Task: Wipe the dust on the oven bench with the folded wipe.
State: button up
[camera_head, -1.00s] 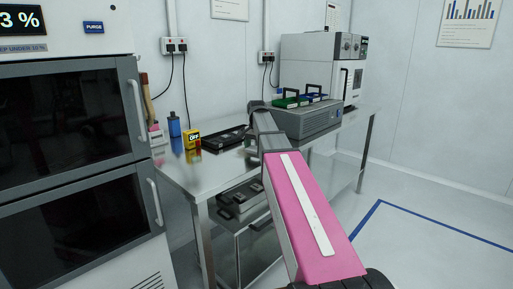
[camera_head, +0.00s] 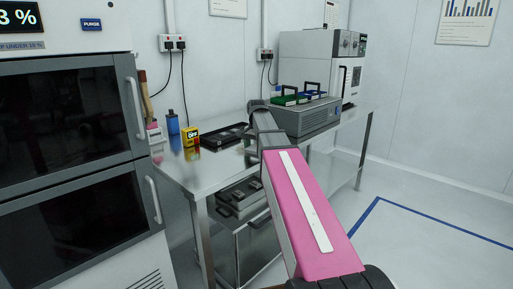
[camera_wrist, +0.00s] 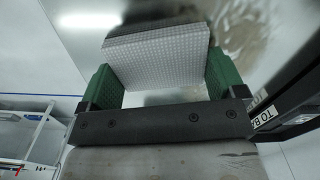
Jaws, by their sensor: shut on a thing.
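The folded wipe (camera_wrist: 160,52) is a pale grey, textured pad in the wrist view. My gripper (camera_wrist: 160,80) is shut on it, with a green finger at each side. The wipe is over the shiny metal oven bench (camera_wrist: 140,15); I cannot tell whether it touches. A brownish, mottled patch that looks like dust (camera_wrist: 236,22) shows on the bench beyond and right of the wipe. In the head view the bench (camera_head: 205,178) stands in the middle, and my arm hides my gripper and the wipe.
A black tray (camera_head: 225,136), a yellow box (camera_head: 191,137) and a blue bottle (camera_head: 173,123) stand on the bench's left part. A grey unit (camera_head: 308,118) with green and blue handled carriers and an oven (camera_head: 318,60) stand at the back right. A dark cabinet (camera_head: 70,120) is at the left.

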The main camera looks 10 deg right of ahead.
jog(key=shift+w+r, duration=0.15)
jog(key=shift+w, duration=1.75)
jog(key=shift+w+f, duration=0.2)
jog(key=shift+w, duration=1.15)
jog(key=shift+s, duration=2.05)
jog(key=shift+s+f, duration=0.15)
jog(key=shift+s, duration=1.7)
jog(key=shift+w+r, duration=0.25)
jog(key=shift+w, duration=1)
jog(key=shift+w, duration=2.05)
jog(key=shift+w, duration=0.1)
jog(key=shift+w+f, duration=0.15)
jog(key=shift+w, duration=0.35)
